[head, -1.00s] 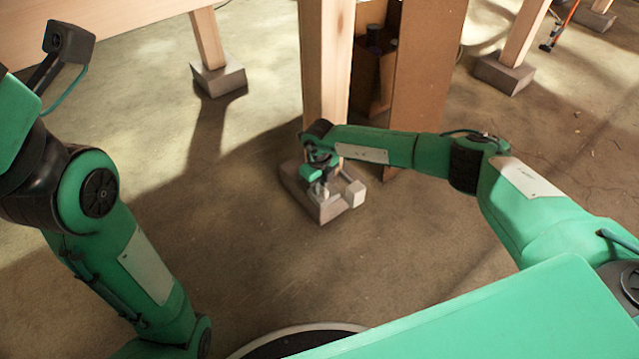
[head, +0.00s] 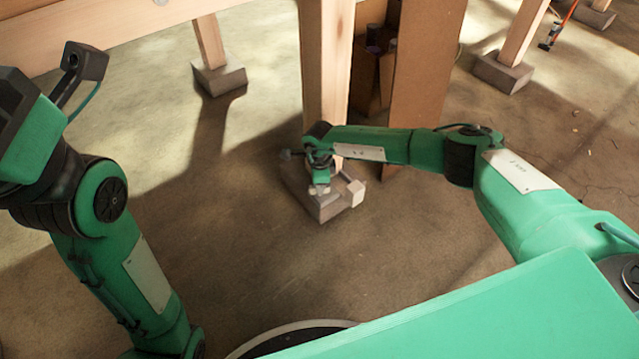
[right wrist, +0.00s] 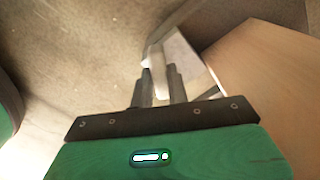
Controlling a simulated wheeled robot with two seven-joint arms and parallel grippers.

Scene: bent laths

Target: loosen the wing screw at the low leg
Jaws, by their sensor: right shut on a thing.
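The low leg (head: 326,75) is a pale wooden post standing on a grey block (head: 327,210) in the middle of the head view. My right gripper (head: 319,189) is at the foot of this leg, just above the block. In the right wrist view my right gripper (right wrist: 160,80) is shut on a small pale metal piece (right wrist: 157,55), which I take to be the wing screw. Its wings are mostly hidden between the fingers and blurred. The leg's wood (right wrist: 265,75) is close on the right there. My left arm shows at the left; its gripper is outside the picture.
A brown upright panel (head: 425,75) stands right behind the leg. Other legs on grey blocks stand at the back left (head: 218,77) and back right (head: 503,73). A wooden beam (head: 90,35) crosses the upper left. The concrete floor (head: 240,240) in front is clear.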

